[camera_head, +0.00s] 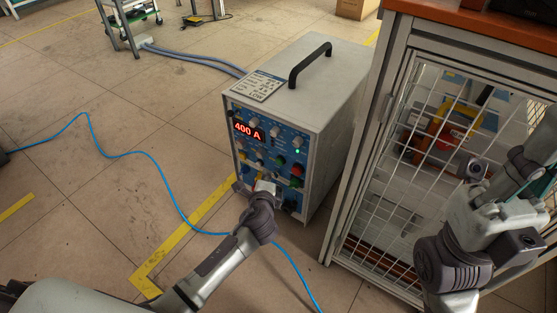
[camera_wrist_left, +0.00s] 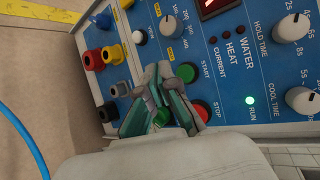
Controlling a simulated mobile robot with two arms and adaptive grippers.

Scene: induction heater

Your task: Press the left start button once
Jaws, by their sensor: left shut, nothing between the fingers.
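The grey induction heater (camera_head: 330,95) stands on the floor with a blue front panel. The left green start button (camera_head: 281,160) is on that panel; in the left wrist view the green button (camera_wrist_left: 187,72) sits beside the word START. The red STOP button (camera_wrist_left: 201,109) is beside it, and another green button (camera_wrist_left: 162,117) is partly hidden by my fingers. My left gripper (camera_head: 266,186) is shut and empty, its fingertips (camera_wrist_left: 162,74) close to the left start button. I cannot tell whether they touch. My right gripper (camera_head: 515,205) is at the right; its fingers are unclear.
The display (camera_head: 248,131) reads 400 A, and the green RUN light (camera_wrist_left: 249,99) is lit. A mesh-sided cabinet (camera_head: 392,150) stands close right of the heater. A blue cable (camera_head: 160,172) crosses the floor at left. Knobs and coloured sockets (camera_wrist_left: 93,60) surround the buttons.

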